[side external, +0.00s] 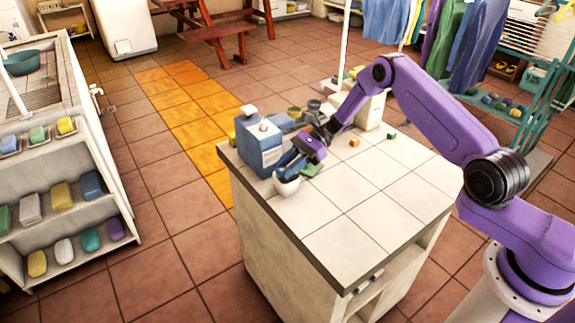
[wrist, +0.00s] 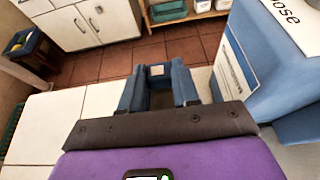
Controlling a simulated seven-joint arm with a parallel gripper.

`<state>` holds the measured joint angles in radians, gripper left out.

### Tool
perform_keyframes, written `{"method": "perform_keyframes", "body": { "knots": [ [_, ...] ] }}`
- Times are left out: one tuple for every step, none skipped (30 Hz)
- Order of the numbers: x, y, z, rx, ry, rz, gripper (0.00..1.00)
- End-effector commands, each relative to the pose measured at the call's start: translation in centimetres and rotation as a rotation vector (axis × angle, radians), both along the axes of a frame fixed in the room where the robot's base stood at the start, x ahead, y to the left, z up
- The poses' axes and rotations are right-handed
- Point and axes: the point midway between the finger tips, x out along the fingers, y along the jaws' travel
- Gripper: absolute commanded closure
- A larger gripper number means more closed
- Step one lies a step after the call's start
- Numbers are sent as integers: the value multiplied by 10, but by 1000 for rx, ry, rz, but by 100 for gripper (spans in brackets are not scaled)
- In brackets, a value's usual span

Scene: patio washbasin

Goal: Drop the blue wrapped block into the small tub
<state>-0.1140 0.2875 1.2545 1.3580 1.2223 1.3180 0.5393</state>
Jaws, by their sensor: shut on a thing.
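My gripper (side external: 289,168) has blue fingers and points down at the small white tub (side external: 287,187) near the counter's left edge. In the wrist view the fingers (wrist: 157,88) are shut on the blue wrapped block (wrist: 157,72), which shows a small pale patch between the fingertips. In the side view the fingertips are right at or just above the tub's rim; I cannot tell whether the block is inside the rim. The block cannot be told from the blue fingers there. The tub is hidden in the wrist view.
A large blue-and-white carton (side external: 258,148) stands close beside the gripper and also fills the right of the wrist view (wrist: 262,65). A green item (side external: 311,168) lies right of the tub. Jars (side external: 300,112) stand behind. The tiled counter (side external: 365,205) is clear at front right.

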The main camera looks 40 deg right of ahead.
Motion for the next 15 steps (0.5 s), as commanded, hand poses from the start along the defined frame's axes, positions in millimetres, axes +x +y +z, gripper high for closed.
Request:
{"method": "perform_keyframes", "body": {
  "knots": [
    [0,0,0,0,0,0,98],
    [0,0,0,0,0,0,98],
    [0,0,0,0,0,0,98],
    [0,0,0,0,0,0,98],
    [0,0,0,0,0,0,98],
    [0,0,0,0,0,0,63],
    [0,0,0,0,0,0,53],
    [0,0,0,0,0,0,43],
    [0,0,0,0,0,0,40],
    [0,0,0,0,0,0,40],
    [0,0,0,0,0,0,40],
    [0,0,0,0,0,0,40],
    [0,0,0,0,0,0,40],
    [0,0,0,0,0,0,40],
    [0,0,0,0,0,0,40]
  ]
}}
